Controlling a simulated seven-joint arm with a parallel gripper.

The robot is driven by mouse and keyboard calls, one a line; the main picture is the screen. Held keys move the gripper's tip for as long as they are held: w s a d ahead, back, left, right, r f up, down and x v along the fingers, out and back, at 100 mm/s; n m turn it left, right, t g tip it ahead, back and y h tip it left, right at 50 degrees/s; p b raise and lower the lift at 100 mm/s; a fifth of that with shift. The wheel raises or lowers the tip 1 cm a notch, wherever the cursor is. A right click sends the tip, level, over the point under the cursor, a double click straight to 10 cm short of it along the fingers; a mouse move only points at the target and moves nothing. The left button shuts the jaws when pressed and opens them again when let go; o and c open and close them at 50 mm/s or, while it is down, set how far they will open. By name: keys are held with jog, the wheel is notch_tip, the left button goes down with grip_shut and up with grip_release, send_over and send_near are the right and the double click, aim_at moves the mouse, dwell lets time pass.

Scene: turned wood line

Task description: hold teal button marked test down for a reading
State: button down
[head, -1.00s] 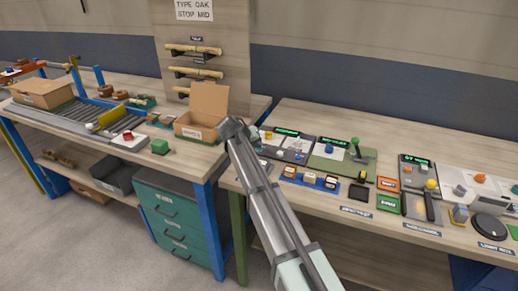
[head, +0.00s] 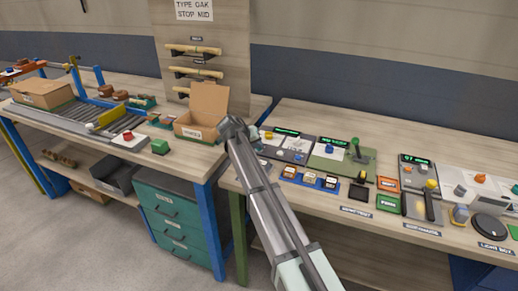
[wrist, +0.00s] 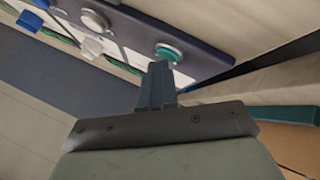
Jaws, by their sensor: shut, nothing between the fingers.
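A round teal button (wrist: 169,52) in a pale ring sits on a dark-edged panel (wrist: 205,55) in the wrist view. My gripper (wrist: 160,68) is shut and empty, its fingertips just beside the button in the picture. I cannot tell whether they touch it or whether it is pressed. No lettering on the button can be read. In the head view, the end of my arm is over the left end of the right bench (head: 300,114), and it hides the button there.
An open cardboard box (head: 196,122) stands left of my arm. A blue tray (head: 308,181) with several small blocks lies to its right, near a green joystick panel (head: 340,165).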

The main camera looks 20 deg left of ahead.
aim_at(257, 149)
jog(key=shift+r, duration=0.8)
jog(key=shift+r, duration=2.5)
